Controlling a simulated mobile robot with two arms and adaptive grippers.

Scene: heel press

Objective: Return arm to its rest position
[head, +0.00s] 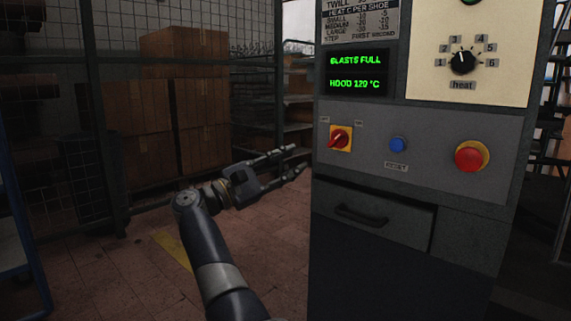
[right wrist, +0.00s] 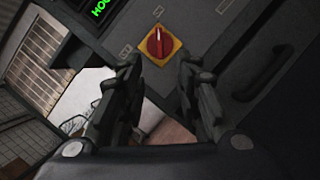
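My right arm reaches up from the bottom of the head view. Its gripper (head: 297,160) is open and empty, just left of the machine's front panel (head: 430,160). In the right wrist view the two fingers of the right gripper (right wrist: 161,62) stand apart with nothing between them. Beyond the tips is the red rotary switch (right wrist: 159,43) on its yellow plate. In the head view the red switch (head: 340,138) sits at the panel's left, apart from the gripper, its handle slanted. My left gripper is not in view.
The panel also carries a blue button (head: 398,144), a red mushroom button (head: 471,156), a heat knob (head: 462,62) and a green-lettered display (head: 355,71). Below is a drawer handle (head: 361,214). Cardboard boxes (head: 185,100) stand behind a mesh fence. Floor left of the machine is clear.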

